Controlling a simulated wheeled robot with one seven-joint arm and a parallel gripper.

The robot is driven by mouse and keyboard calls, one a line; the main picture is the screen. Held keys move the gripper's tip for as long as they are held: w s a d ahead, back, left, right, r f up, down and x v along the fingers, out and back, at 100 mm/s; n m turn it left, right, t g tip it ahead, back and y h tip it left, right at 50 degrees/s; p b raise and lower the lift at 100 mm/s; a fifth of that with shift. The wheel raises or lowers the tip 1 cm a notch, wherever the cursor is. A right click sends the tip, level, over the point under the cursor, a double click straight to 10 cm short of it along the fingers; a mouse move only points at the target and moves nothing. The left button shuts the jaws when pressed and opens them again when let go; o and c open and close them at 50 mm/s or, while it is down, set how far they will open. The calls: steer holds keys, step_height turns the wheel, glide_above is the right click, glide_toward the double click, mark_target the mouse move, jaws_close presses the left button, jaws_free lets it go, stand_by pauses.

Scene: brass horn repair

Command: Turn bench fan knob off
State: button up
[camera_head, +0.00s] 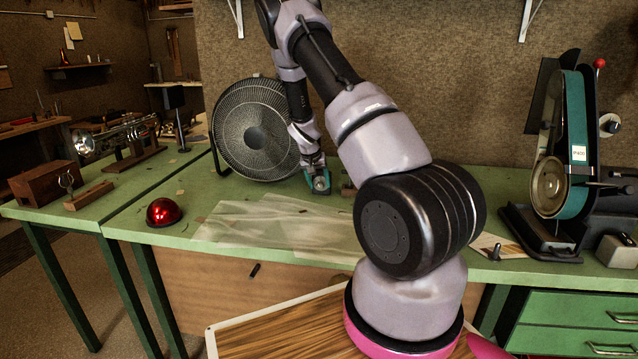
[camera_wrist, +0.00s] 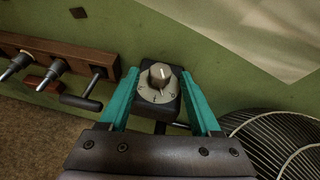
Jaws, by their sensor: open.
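The bench fan (camera_head: 256,130), with a round wire grille, stands at the back of the green bench in the head view. Part of its grille (camera_wrist: 276,142) shows at the lower right in the wrist view. The fan knob (camera_wrist: 158,78) sits on a light dial with marks, on a small dark box (camera_wrist: 165,105). Its white pointer line points toward the top of the wrist view. My gripper (camera_wrist: 162,82) is open, with its teal fingers on either side of the knob box. I cannot tell whether they touch it. In the head view my gripper (camera_head: 319,181) is right of the fan.
A wooden rack with metal tools (camera_wrist: 58,68) lies left of the knob in the wrist view. A red dome (camera_head: 165,212) and a translucent sheet (camera_head: 275,224) lie on the bench front. A belt sander (camera_head: 563,150) stands at the right.

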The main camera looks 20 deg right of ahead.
jaws_close()
steer(key=shift+w+a, duration=0.1)
steer(key=shift+a, duration=0.05)
steer(key=shift+w+a+n+g+h, duration=0.1)
steer(key=shift+a+n+g+h, duration=0.15)
steer(key=shift+g+h, duration=0.6)
steer(key=shift+w+a+f+n+g+h, duration=0.15)
steer(key=shift+n+g+h, duration=0.25)
steer(key=shift+h, duration=0.65)
steer(key=shift+d+f+n+g+h, duration=0.15)
steer(key=shift+g+h, duration=0.3)
steer(key=shift+h, duration=0.55)
steer(key=shift+a, duration=0.1)
jaws_free()
